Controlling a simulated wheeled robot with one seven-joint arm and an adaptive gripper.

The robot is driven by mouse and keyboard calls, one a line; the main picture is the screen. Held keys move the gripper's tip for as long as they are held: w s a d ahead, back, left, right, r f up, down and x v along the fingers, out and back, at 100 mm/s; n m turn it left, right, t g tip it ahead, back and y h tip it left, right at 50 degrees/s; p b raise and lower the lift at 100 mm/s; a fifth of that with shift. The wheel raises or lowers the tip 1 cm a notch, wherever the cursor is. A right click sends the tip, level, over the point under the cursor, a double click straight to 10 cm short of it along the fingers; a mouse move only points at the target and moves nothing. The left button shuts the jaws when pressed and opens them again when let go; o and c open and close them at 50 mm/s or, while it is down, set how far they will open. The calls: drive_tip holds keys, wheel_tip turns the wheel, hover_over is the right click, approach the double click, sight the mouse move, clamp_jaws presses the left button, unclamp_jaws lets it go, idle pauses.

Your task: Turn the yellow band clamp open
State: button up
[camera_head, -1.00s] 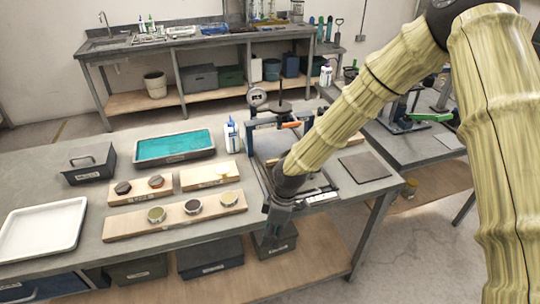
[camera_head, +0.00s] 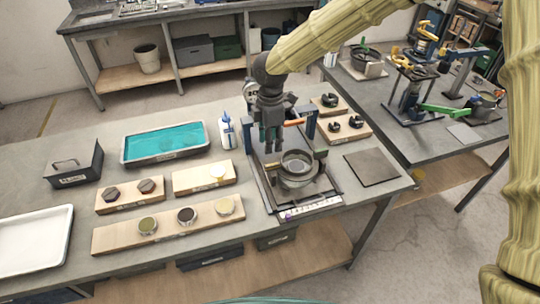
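My gripper (camera_head: 271,145) points down over the left part of a dark fixture (camera_head: 262,182) on the near bench, with nothing visible held. Its fingers look close together, but how far apart they are is too small to tell. A round metal pot or ring (camera_head: 298,168) sits in the fixture, to the right of and below my fingertips, apart from them in the picture. On the right-hand bench stand devices with yellow parts (camera_head: 412,67); whether one is the yellow band clamp is unclear.
Blue posts (camera_head: 310,125) and an orange part (camera_head: 292,123) stand close beside my gripper. A white bottle (camera_head: 226,132), a teal-filled tray (camera_head: 165,146) and wooden boards with small pieces (camera_head: 168,226) lie left. A dark flat plate (camera_head: 372,168) lies right.

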sight(269, 165)
drive_tip(key=shift+s+a+f+p, duration=0.1)
drive_tip(key=shift+f+p, duration=0.8)
drive_tip(key=shift+f, duration=1.65)
drive_tip(key=shift+a+f+p, duration=0.1)
drive_tip(key=shift+f+p, duration=0.8)
drive_tip(key=shift+f, duration=1.65)
clamp_jaws()
